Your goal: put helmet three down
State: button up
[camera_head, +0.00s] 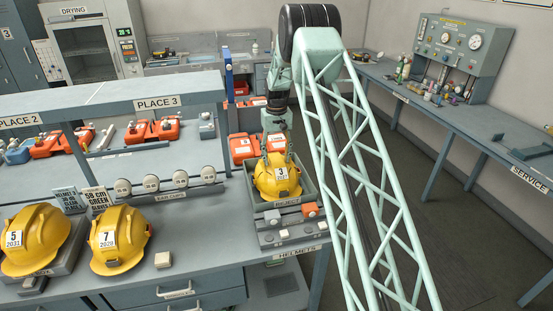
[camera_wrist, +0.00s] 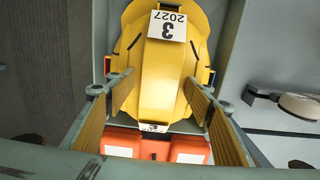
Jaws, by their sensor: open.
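The yellow helmet three (camera_head: 281,184), marked 3, sits in a grey open tray (camera_head: 256,203) at the right end of the helmets bench. In the wrist view the helmet (camera_wrist: 160,75) shows its tag reading 3 and 2027. My gripper (camera_head: 277,157) is directly above it, pointing down. In the wrist view its two padded fingers (camera_wrist: 160,88) are apart, one on each side of the helmet's crown. I cannot tell whether they touch it. The tray floor under the helmet is hidden.
Helmets 5 (camera_head: 36,240) and 7 (camera_head: 120,240) stand on the bench to the left. A row of ear cups (camera_head: 166,184) is left of the tray. An orange case (camera_head: 243,148) lies behind the tray. The floor to the right is clear.

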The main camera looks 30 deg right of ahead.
jog(key=shift+r, duration=0.15)
notch_tip(320, 180, up, 12)
jog(key=shift+b, duration=0.45)
dwell(0.4)
dwell(0.4)
